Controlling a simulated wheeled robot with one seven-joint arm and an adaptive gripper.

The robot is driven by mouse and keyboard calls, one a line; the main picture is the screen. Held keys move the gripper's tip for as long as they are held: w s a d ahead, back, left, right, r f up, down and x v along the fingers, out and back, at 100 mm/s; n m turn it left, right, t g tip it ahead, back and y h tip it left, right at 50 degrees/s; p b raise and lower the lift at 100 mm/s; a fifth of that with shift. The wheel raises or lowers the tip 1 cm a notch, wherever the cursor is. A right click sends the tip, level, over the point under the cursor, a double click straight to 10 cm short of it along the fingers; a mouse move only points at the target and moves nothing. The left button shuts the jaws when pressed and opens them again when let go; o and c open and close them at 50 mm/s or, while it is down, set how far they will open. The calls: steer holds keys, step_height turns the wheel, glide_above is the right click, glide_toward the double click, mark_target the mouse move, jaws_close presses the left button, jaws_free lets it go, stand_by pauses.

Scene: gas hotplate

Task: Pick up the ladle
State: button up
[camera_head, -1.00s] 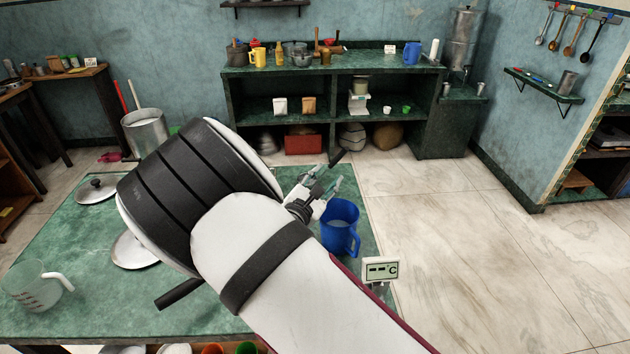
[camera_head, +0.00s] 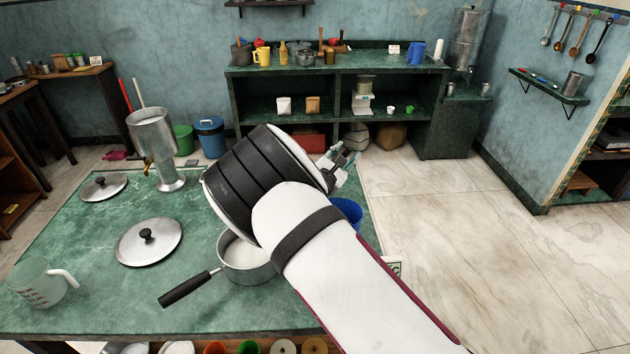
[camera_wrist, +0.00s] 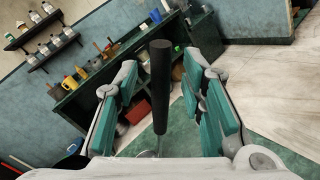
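A black handle with a thin metal stem (camera_wrist: 160,88), apparently the ladle's, stands upright between the fingers in the wrist view; its lower end is hidden. My gripper (camera_wrist: 161,70) has its teal-padded fingers spread on both sides of this handle, with gaps showing on each side. In the head view my gripper (camera_head: 340,163) is beyond my arm, above the far right part of the green table. A blue jug (camera_head: 347,211) stands below it, partly hidden by my arm. I cannot tell whether the ladle stands in the jug.
The green marble table (camera_head: 95,240) holds a saucepan (camera_head: 247,268), a lid (camera_head: 150,243), a smaller lid (camera_head: 103,187), a clear measuring jug (camera_head: 42,283) and a metal urn (camera_head: 157,150). Several utensils (camera_head: 575,38) hang on the right wall. A green shelf unit (camera_head: 335,70) stands behind.

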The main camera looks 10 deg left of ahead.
steer(key=shift+c, duration=0.3)
jaws_close()
